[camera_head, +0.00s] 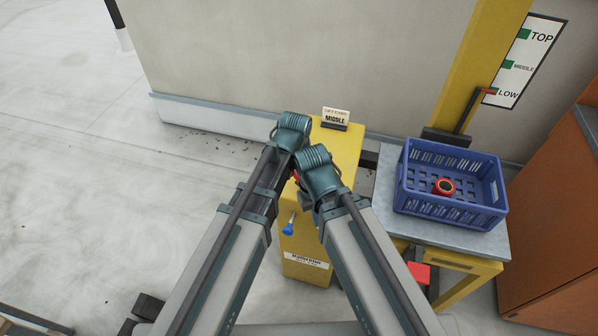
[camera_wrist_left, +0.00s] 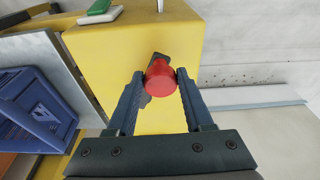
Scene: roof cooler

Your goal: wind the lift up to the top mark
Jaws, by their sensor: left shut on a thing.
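My left gripper (camera_wrist_left: 160,74) is shut on a red knob (camera_wrist_left: 160,85) in the left wrist view, against a dark crank part on the yellow winch box (camera_wrist_left: 105,65). In the head view my arm links hide most of this grip; the yellow box (camera_head: 335,150) stands below them. The lift platform (camera_head: 400,222) is a grey plate carrying a blue crate (camera_head: 450,211) with a red ring-shaped item (camera_head: 444,186) inside. A red pointer (camera_head: 487,90) by the yellow mast (camera_head: 465,75) is level with LOW on the mark board (camera_head: 518,75). My right gripper does not show.
A card (camera_head: 335,118) on the box reads MIDDLE. A blue-handled lever (camera_head: 288,228) sits on the box's front. An orange-brown cabinet (camera_head: 555,210) stands close to the right of the platform. A wall (camera_head: 290,55) runs behind. The floor at left is mostly clear.

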